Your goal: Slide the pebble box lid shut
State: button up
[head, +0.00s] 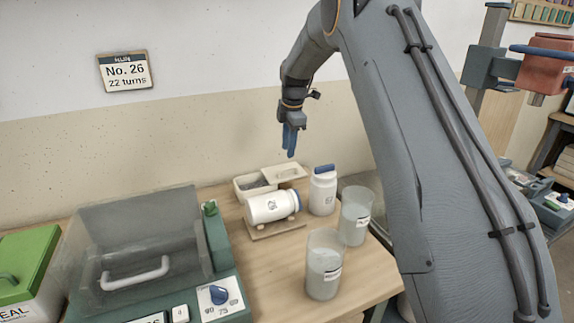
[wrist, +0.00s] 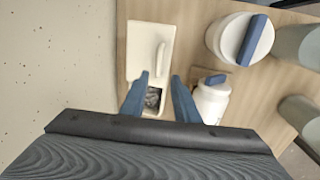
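The cream pebble box (head: 244,194) stands at the back of the wooden table near the wall, with grey pebbles (head: 253,184) showing in its uncovered part. Its cream lid (head: 285,172) sits toward the right and leaves that part open. In the wrist view the lid (wrist: 141,50) has a long raised handle (wrist: 161,59), and the pebbles (wrist: 153,97) show at the near end of the box. My gripper (head: 290,145) points down above the box, clear of it. Its blue fingers (wrist: 159,85) are apart with nothing held between them; in the wrist view they partly cover the near end.
A white jar (head: 268,207) lies on its side on a wooden stand in front of the box. An upright white jar (head: 322,191) stands right of it. Two beakers (head: 324,264) (head: 354,216) are nearer. A clear-covered machine (head: 140,250) fills the left. The wall is close behind.

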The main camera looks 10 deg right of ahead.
aim_at(287, 169)
jog(key=shift+w+a+f+p, duration=0.1)
jog(key=shift+w+f+p, duration=0.25)
jog(key=shift+f, duration=0.9)
jog(key=shift+w+f+p, duration=0.25)
jog(key=shift+f+p, duration=0.15)
jog(key=shift+f, duration=0.9)
jog(key=shift+w+a+f+p, duration=0.1)
jog(key=shift+w+f+p, duration=0.25)
jog(key=shift+f, duration=0.9)
jog(key=shift+c, duration=0.3)
grip_shut()
